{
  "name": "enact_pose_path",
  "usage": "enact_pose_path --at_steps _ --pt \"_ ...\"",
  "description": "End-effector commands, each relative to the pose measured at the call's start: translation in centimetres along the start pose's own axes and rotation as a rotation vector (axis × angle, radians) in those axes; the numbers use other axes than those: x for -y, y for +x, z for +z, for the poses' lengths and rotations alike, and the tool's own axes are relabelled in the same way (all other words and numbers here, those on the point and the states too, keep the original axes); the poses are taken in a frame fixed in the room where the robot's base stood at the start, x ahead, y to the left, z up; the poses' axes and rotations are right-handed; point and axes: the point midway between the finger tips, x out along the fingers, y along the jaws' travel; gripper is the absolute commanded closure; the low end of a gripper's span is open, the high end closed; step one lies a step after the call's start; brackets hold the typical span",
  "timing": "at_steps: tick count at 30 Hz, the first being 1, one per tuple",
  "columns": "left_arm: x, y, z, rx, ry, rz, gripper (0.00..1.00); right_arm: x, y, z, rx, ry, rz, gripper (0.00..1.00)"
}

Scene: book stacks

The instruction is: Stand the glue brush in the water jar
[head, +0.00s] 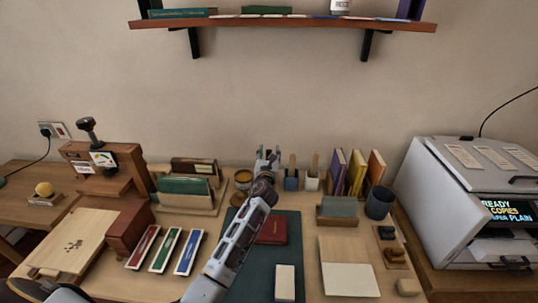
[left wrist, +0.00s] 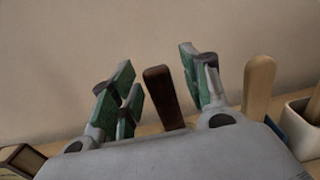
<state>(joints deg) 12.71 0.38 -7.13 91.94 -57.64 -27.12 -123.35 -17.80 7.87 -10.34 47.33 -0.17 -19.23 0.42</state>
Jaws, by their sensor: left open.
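My left gripper (head: 267,158) is open near the back of the table, seen from behind in the head view. In the left wrist view its green-padded fingers (left wrist: 160,88) stand apart on either side of a dark brown handle (left wrist: 162,97), perhaps the glue brush's. The handle leans slightly, and its lower end is hidden by my gripper. To the right, a pale wooden handle (left wrist: 258,85) rises by a blue cup (head: 291,182). A white cup (head: 312,182) holds another handle. An amber-topped jar (head: 243,178) stands left of my gripper. I cannot tell which vessel is the water jar.
Upright books (head: 357,172) and a dark cup (head: 379,203) stand to the right. A rack with green books (head: 185,188) stands to the left. A dark mat (head: 255,262) with a red book (head: 272,230) lies under my arm. A shelf (head: 290,22) hangs above.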

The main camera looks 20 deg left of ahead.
Motion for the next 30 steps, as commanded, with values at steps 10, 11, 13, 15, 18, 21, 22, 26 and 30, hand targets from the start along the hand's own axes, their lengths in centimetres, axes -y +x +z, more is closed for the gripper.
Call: enact_pose_path --at_steps 10,11,13,15,18,21,22,26,30 --pt "0.0 -0.3 -0.1 -0.001 0.0 0.0 0.53 -0.2 0.0 0.0 -0.001 0.0 0.002 0.6" --pt "0.0 -0.5 -0.1 -0.001 0.001 0.0 0.53 -0.2 0.0 -0.1 -0.001 0.0 0.002 0.6" --pt "0.0 -0.8 0.0 0.0 0.0 0.0 0.53 -0.2 0.0 -0.1 -0.002 0.0 0.002 0.6" --pt "0.0 -1.2 -0.1 0.0 0.001 -0.001 0.53 -0.1 0.0 -0.1 -0.002 0.0 0.002 0.6" --pt "0.0 -2.1 -0.1 -0.001 0.001 -0.001 0.53 -0.1 0.0 -0.2 -0.003 0.0 0.001 0.6" --pt "0.0 -3.0 -0.1 -0.001 0.001 0.0 0.53 -0.1 0.0 -0.2 -0.003 0.0 0.001 0.6" --pt "0.0 -3.3 -0.1 -0.001 0.001 -0.001 0.53 -0.1 0.0 -0.2 -0.003 0.0 0.001 0.6" --pt "0.0 -4.6 -0.1 -0.001 0.002 -0.001 0.53 -0.1 0.0 -0.2 -0.004 0.0 0.001 0.6" --pt "0.0 -6.0 -0.1 -0.001 0.0 -0.001 0.53 -0.1 0.0 -0.2 -0.004 0.0 0.001 0.6"
